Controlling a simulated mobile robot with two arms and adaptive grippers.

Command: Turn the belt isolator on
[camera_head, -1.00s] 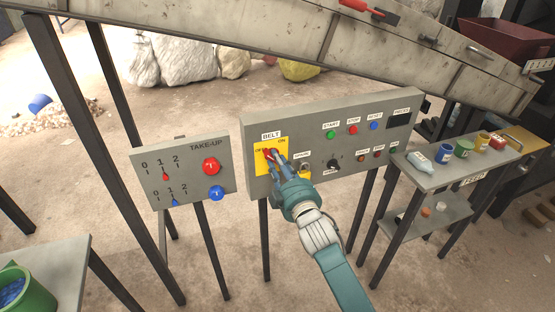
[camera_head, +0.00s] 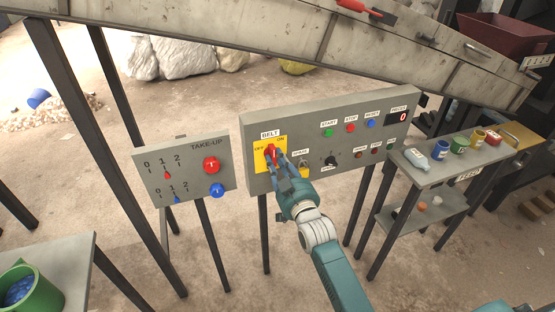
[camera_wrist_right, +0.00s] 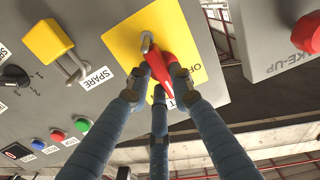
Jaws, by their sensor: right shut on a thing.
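The belt isolator is a red handle (camera_head: 271,151) on a yellow plate (camera_head: 282,163) marked OFF and ON, under a BELT label on the grey control panel (camera_head: 350,108). In the head view the handle looks roughly upright. My right gripper (camera_head: 275,157) is shut on the red handle. In the right wrist view its fingers (camera_wrist_right: 158,88) close around the red handle (camera_wrist_right: 160,62), on the yellow plate (camera_wrist_right: 188,25). The OFF label shows there; the fingers hide part of the plate. My left gripper is not in view.
A yellow padlock (camera_head: 304,173) hangs at the SPARE spot right of the plate. A PIECES display (camera_head: 402,118) shows a red 0. The TAKE-UP panel (camera_head: 185,170) stands left, a shelf of containers (camera_head: 415,183) right. The conveyor frame (camera_head: 300,40) runs above.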

